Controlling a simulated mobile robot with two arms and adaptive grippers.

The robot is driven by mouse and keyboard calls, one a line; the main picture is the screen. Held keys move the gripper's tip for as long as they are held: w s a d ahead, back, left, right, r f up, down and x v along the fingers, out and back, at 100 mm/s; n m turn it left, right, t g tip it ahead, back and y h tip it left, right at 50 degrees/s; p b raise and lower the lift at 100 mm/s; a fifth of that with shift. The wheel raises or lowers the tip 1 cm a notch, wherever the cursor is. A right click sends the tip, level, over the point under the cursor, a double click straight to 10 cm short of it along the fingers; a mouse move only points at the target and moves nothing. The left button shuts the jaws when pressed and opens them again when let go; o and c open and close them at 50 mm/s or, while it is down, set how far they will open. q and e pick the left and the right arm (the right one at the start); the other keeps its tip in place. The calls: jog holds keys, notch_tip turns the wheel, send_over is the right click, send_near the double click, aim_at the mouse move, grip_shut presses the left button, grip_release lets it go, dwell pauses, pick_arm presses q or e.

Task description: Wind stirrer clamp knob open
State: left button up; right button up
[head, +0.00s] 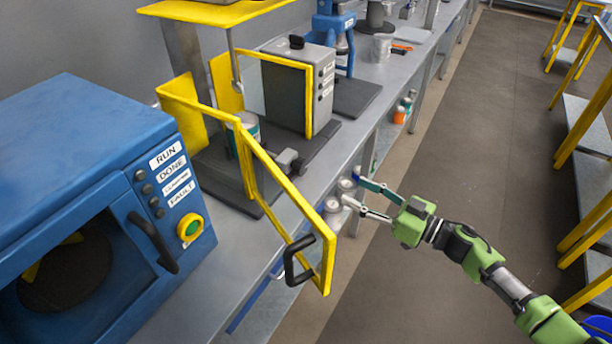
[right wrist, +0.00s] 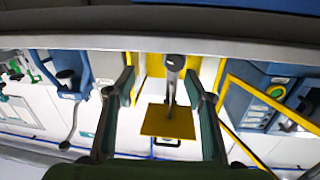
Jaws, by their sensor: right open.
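The stirrer stands under a yellow top plate (head: 215,10), with a thin rod (head: 233,65) reaching down to a can (head: 246,124) behind an open yellow-framed guard door (head: 325,255). A grey clamp-like part with a dark knob (head: 289,160) sits low beside the can. My right gripper (head: 352,194) is open and empty, to the right of that part and apart from it, beyond the bench edge. In the right wrist view its fingers (right wrist: 166,92) are spread, with a dark round-ended part (right wrist: 174,62) seen between them; I cannot tell whether this is the clamp knob. My left gripper is out of view.
The guard door with its black handle (head: 298,260) juts over the bench edge near my right gripper. A blue machine (head: 90,150) stands at the left. A grey box (head: 299,85) stands behind the stirrer. Cans (head: 333,205) sit below the bench. The aisle floor (head: 480,130) is clear.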

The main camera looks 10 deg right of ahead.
aim_at(304, 169)
jog(key=shift+n+g+y, duration=0.6)
jog(key=shift+g+y, duration=0.1)
jog(key=r+x, duration=0.1)
jog(key=x, duration=0.3)
jog(key=s+r+p+x, duration=0.1)
jog(key=x, duration=0.4)
jog(key=a+x, duration=0.1)
jog(key=x, duration=0.4)
jog(key=shift+s+r+p, duration=0.3)
jog(key=shift+r+p, duration=0.1)
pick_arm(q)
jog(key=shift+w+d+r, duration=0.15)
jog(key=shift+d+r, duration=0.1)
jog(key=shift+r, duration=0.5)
pick_arm(e)
jog(key=c, duration=1.1)
